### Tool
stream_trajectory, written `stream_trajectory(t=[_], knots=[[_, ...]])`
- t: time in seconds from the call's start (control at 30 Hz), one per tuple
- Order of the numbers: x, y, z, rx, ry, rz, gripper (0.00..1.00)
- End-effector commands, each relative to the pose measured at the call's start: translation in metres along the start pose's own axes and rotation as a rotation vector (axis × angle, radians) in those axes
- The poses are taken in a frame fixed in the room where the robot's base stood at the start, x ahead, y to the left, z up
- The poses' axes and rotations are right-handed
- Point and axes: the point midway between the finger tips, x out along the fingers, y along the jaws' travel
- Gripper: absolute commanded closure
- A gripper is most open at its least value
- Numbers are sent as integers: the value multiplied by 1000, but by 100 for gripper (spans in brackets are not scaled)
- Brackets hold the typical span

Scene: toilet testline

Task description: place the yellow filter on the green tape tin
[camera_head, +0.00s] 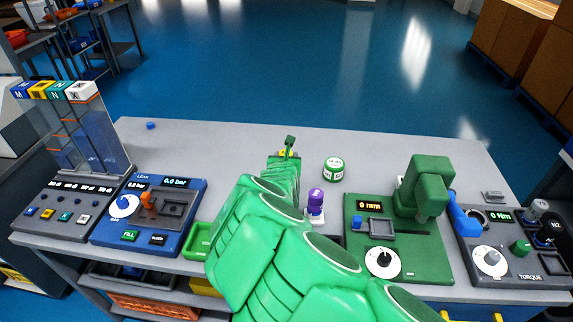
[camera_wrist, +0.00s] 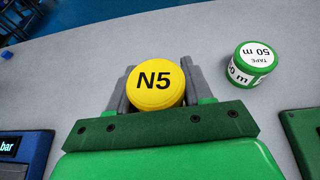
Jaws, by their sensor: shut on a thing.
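The yellow filter (camera_wrist: 155,84), a round piece marked "N5", sits between the grey fingers of my gripper (camera_wrist: 155,90) in the wrist view. My gripper is shut on it.
A purple-topped object (camera_head: 316,202) stands nearer than the tin. A green press-like device (camera_head: 400,240) is at the right, with a torque device (camera_head: 500,250) beyond it. A blue leak tester (camera_head: 150,212) is at the left. The table's far middle is mostly clear.

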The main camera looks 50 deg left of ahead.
Motion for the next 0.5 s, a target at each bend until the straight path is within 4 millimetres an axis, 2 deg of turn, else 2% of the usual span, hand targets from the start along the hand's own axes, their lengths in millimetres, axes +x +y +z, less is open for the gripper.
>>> stream_trajectory(t=[0.13, 0.23, 0.4, 0.5], knots=[[-3, -7, 10, 1, -4, -11, 82], [-8, -25, 22, 5, -10, -35, 82], [-26, -77, 51, 23, -22, -105, 82], [-41, -108, 62, 39, -19, -146, 82]])
